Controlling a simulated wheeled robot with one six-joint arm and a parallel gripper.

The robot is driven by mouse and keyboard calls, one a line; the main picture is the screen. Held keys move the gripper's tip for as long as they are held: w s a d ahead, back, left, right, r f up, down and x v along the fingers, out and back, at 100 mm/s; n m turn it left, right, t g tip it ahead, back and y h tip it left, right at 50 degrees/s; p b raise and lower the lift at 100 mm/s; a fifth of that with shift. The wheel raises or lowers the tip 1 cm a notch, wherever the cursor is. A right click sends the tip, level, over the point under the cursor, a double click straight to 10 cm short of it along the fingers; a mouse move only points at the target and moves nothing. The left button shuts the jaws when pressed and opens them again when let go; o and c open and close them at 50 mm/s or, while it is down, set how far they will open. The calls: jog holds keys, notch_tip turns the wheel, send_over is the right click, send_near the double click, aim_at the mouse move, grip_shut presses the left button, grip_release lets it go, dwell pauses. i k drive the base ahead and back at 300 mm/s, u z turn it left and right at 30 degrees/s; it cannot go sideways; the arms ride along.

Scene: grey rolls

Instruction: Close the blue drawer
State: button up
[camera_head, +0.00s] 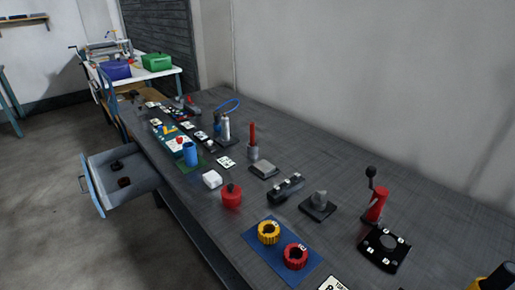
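The blue drawer (92,188) stands open at the left side of the grey workbench (330,150). Its light blue front panel faces left and carries a small pale handle (82,184). The tray behind the front is grey, and a few small dark objects (123,182) lie in it. A wide part of the drawer sticks out past the bench edge.
Many objects crowd the bench top, among them a blue cylinder (190,154), a white block (212,179), a red pot (231,196) and a red lever (376,204). A white table (150,72) stands behind. The floor (45,220) left of the drawer is clear.

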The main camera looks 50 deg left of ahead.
aim_at(144, 176)
jog(key=k, duration=0.5)
jog(key=u, duration=3.8)
jog(key=k, duration=1.1)
jog(key=z, duration=0.9)
jog(key=i, duration=1.35)
jog(key=u, duration=0.9)
jog(key=i, duration=0.75)
jog(key=u, duration=0.2)
